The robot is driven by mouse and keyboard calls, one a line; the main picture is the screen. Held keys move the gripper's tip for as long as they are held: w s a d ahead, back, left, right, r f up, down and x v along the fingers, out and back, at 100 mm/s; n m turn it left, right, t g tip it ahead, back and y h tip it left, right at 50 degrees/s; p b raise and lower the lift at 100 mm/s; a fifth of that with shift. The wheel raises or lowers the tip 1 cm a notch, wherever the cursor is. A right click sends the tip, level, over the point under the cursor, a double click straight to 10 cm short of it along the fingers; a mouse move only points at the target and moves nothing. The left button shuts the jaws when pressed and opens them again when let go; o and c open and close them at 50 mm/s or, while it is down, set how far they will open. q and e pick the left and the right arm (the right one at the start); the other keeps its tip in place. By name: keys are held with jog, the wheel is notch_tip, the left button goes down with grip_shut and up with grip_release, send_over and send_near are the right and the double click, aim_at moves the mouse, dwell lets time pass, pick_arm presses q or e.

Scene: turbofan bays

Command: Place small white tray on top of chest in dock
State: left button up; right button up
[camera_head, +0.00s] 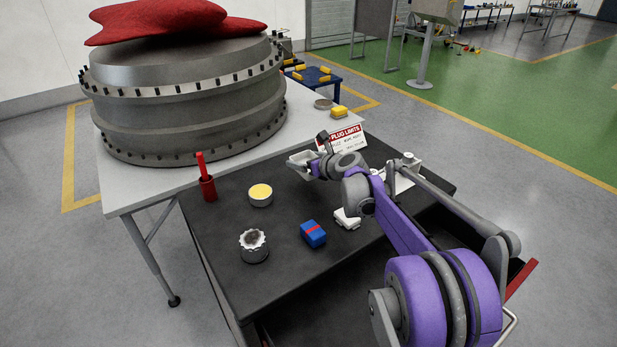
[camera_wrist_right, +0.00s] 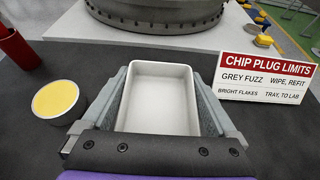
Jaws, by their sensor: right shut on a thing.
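The small white tray (camera_wrist_right: 160,95) is an open, empty rectangular tray in the right wrist view. My right gripper (camera_wrist_right: 163,74) is shut on it, with one finger along each side. In the head view the right gripper (camera_head: 304,162) holds the tray over the far part of the chest's black top (camera_head: 285,215). The tray looks level; whether it touches the top I cannot tell. My left gripper is not in view.
On the chest top are a red holder (camera_head: 207,188), a yellow-topped tin (camera_head: 260,195), a toothed metal cap (camera_head: 254,246), a blue box (camera_head: 313,234) and a white item (camera_head: 347,219). A sign (camera_head: 343,137) stands behind. A grey engine casing (camera_head: 185,95) sits on the table beyond.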

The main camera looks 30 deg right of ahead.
jog(key=shift+w+f, duration=0.1)
jog(key=shift+f, duration=2.65)
jog(key=shift+f, duration=0.1)
jog(key=shift+f, duration=0.15)
jog(key=o, duration=1.1)
jog(key=shift+r, duration=0.25)
jog(key=v, duration=1.2)
jog(key=shift+d+b, duration=0.1)
jog(key=shift+b, duration=0.25)
